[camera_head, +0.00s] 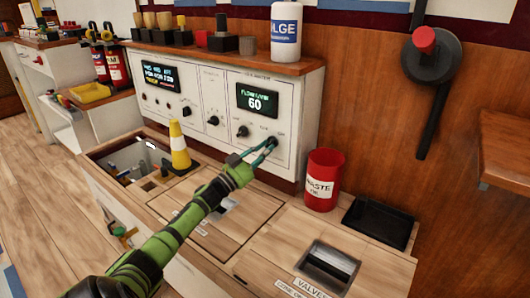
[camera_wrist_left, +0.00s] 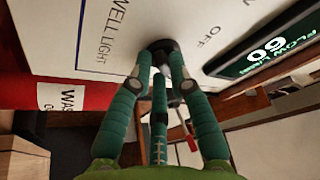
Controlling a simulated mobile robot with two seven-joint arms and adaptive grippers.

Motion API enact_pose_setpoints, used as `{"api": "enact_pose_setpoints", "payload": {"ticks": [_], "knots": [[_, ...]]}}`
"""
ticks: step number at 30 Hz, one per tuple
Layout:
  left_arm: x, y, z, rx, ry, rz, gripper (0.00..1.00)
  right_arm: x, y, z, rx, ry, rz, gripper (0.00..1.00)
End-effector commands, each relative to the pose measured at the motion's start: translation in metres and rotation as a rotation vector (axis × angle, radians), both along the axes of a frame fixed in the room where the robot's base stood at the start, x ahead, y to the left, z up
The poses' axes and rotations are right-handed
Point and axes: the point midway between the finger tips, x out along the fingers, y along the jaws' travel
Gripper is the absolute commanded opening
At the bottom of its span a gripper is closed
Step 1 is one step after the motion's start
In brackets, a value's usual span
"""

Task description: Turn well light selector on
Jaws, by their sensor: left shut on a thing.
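The well light selector is a black rotary knob (camera_head: 273,142) at the lower right of the white control panel (camera_head: 215,95). My left gripper (camera_head: 268,146) reaches it from the front, with its green fingers shut on the knob. In the left wrist view, the dark knob (camera_wrist_left: 160,50) sits between the fingertips (camera_wrist_left: 160,62) and is partly covered by them. The words "WELL LIGHT" and "OFF" are printed beside it there. I cannot tell which way the knob points. My right gripper is not in view.
Another knob (camera_head: 243,131) is close on the left, under a display (camera_head: 258,100) reading 60. A red waste bin (camera_head: 322,180) stands just right of the panel; a yellow-striped cone (camera_head: 179,148) stands left. A black tray (camera_head: 378,224) lies on the right of the counter.

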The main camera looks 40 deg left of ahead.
Motion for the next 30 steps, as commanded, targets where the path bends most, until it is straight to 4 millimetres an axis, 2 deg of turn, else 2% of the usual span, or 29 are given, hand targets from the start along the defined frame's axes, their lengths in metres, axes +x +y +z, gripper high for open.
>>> {"api": "enact_pose_setpoints", "payload": {"ticks": [1,10,26,27,28,30], "knots": [[0.0004,0.0015,0.0101,0.029,-0.015,-0.001,0.00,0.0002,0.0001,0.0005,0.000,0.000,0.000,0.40],[0.0004,0.0017,0.0100,0.131,-0.003,-0.002,0.00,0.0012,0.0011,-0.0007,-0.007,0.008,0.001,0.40],[0.0006,0.0006,0.0096,0.152,-0.002,-0.004,0.00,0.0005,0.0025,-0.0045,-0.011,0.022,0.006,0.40],[0.0006,0.0006,0.0096,0.152,-0.001,-0.004,0.36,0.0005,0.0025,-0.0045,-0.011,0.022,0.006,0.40],[0.0007,0.0006,0.0094,0.151,-0.001,-0.004,0.44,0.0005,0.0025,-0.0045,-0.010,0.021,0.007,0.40],[0.0007,0.0007,0.0087,0.151,0.001,-0.004,0.44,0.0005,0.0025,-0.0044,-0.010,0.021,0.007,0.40]]}}
